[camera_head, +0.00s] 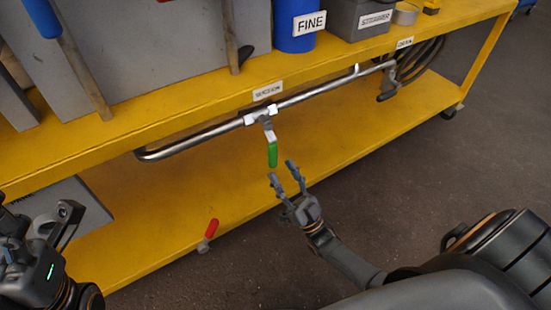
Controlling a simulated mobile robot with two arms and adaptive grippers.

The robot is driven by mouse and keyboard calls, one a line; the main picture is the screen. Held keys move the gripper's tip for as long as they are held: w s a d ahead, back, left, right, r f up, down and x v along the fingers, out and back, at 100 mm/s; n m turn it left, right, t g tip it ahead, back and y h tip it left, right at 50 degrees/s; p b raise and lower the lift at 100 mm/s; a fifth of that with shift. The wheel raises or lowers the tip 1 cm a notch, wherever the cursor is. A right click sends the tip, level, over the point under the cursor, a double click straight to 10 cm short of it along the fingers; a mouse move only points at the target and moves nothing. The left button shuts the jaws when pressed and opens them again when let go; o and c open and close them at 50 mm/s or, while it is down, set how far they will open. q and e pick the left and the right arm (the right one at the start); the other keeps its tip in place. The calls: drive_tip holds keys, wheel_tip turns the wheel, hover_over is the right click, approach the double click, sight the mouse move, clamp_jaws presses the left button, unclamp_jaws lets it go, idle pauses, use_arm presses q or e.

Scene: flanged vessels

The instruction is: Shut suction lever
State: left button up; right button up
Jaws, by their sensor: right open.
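The suction lever (272,152) has a green handle and hangs down from a valve (260,116) on the steel pipe (195,140), below a label that seems to read SUCTION (267,91). The lever stands across the pipe. My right gripper (282,172) is open, its fingertips just below and right of the green handle's lower end. No contact between them can be made out. My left gripper (58,222) is at the lower left, well away from the lever; its fingers show only in part, so its opening is unclear.
The yellow cart's upper shelf (165,115) overhangs the pipe and carries a blue FINE container (297,28) and grey bins. A black hose (420,60) hangs at the right. Open floor (420,140) lies in front.

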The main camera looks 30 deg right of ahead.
drive_tip(key=v, duration=0.5)
drive_tip(key=shift+s+f, duration=0.25)
drive_tip(key=shift+f, duration=0.05)
